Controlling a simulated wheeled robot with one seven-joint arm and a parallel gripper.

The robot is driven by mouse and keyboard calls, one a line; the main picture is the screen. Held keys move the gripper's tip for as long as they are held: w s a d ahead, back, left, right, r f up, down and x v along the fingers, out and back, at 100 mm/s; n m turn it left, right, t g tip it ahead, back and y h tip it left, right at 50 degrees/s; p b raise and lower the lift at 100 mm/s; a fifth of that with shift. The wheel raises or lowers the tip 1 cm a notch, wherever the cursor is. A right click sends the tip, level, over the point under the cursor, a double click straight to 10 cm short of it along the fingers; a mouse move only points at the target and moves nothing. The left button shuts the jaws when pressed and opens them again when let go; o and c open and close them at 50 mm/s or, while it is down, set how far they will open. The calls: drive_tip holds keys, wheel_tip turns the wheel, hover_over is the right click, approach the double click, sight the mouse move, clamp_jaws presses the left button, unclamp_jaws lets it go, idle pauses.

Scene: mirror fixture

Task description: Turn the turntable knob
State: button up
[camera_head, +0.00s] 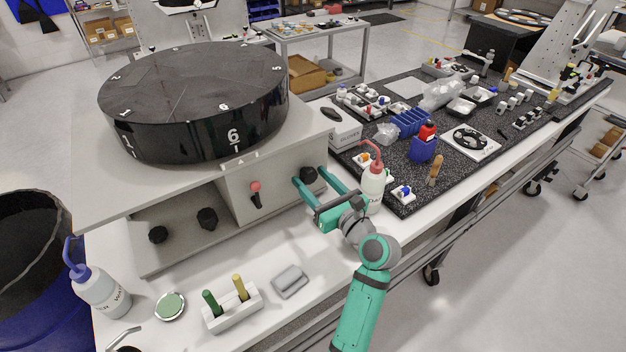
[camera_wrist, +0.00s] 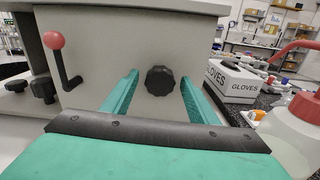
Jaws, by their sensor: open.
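The turntable (camera_head: 193,100) is a large black drum with white numbers on top of a grey housing; the number 6 faces the front. A black lobed knob (camera_head: 309,174) sits on the housing's front face at its right end. In the wrist view this knob (camera_wrist: 160,80) shows between my two green fingers, a little ahead of them. My gripper (camera_head: 318,186) is open, with one finger on each side of the knob and a visible gap to it. Whether the fingertips reach the panel is hard to tell.
A red-ball lever (camera_wrist: 62,55) stands left of the knob, with two more black knobs (camera_head: 207,218) further left. A white squeeze bottle (camera_head: 372,187) with a red spout is close right of my gripper. A gloves box (camera_wrist: 232,80) stands behind it.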

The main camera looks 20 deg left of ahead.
drive_tip(key=shift+w, duration=0.1)
drive_tip(key=c, duration=1)
drive_tip(key=shift+c, duration=0.2)
drive_tip(key=shift+n, duration=0.4)
